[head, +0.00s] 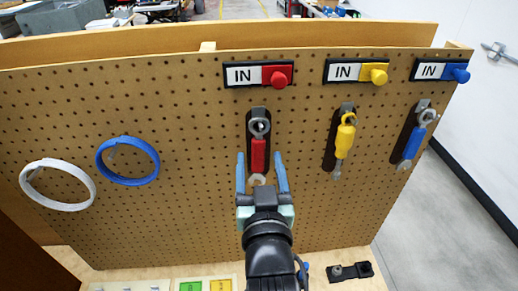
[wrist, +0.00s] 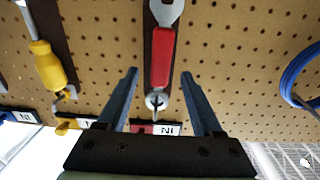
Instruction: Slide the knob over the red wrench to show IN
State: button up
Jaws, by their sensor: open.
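The red knob (head: 279,77) sits at the right end of its black-framed sign (head: 242,75) above the red wrench. The sign's uncovered left part reads IN. The red wrench (head: 258,155) hangs on a dark holder on the pegboard; it also shows in the wrist view (wrist: 161,58). My gripper (head: 261,157) is open and empty, its two blue-grey fingers on either side of the red wrench's lower part in the head view, below the knob. In the wrist view my gripper (wrist: 159,73) points at the board, and the sign appears upside down, partly hidden behind the gripper body.
To the right, a yellow knob (head: 378,74) and a blue knob (head: 459,74) also have signs reading IN. Below them hang a yellow wrench (head: 345,139) and a blue wrench (head: 414,142). A blue ring (head: 101,163) and a white ring (head: 91,193) hang at left.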

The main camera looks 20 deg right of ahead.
jog(key=shift+x, duration=1.05)
grip_shut()
grip_release()
dwell(0.3)
jog(key=shift+s, duration=0.1)
dwell(0.3)
jog(key=v, duration=0.9)
dwell(1.5)
